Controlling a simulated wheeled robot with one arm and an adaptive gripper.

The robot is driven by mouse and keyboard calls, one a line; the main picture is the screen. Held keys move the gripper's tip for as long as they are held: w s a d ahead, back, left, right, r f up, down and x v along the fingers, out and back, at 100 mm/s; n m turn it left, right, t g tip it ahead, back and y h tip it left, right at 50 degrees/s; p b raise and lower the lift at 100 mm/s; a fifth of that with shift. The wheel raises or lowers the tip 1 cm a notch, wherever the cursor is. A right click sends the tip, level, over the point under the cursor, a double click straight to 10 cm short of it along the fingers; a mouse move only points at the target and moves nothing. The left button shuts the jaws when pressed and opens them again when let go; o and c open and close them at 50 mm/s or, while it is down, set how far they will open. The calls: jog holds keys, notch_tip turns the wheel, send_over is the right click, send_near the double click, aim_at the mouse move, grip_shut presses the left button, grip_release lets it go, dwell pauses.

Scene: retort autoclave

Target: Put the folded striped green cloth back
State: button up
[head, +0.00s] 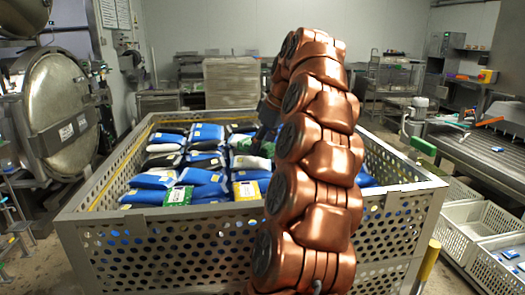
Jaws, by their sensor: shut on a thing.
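My gripper (258,143) is dark and small in the head view, over the pouches inside the large perforated basket (175,235). It is shut on a green cloth (266,151), which shows as a small green patch at the fingertips, partly hidden by my gripper and arm. Its stripes and folds are too small to make out. I cannot tell whether the cloth touches the pouches below it.
Several blue, white and black pouches (205,177) fill the basket, with a green-labelled one (178,196) near its front wall. A round-doored autoclave (62,100) stands left. White crates (490,225) and a metal table (480,150) stand right. A dark green item (423,146) lies beside the table.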

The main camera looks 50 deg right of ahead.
jog(key=shift+w+d+f, duration=0.1)
jog(key=shift+w+d, duration=0.15)
jog(key=shift+w, duration=0.1)
jog(key=shift+f, duration=0.15)
jog(key=shift+f+p, duration=0.75)
jog(key=shift+f, duration=0.85)
jog(key=shift+f, duration=0.1)
jog(key=o, duration=1)
jog(key=shift+r, duration=0.2)
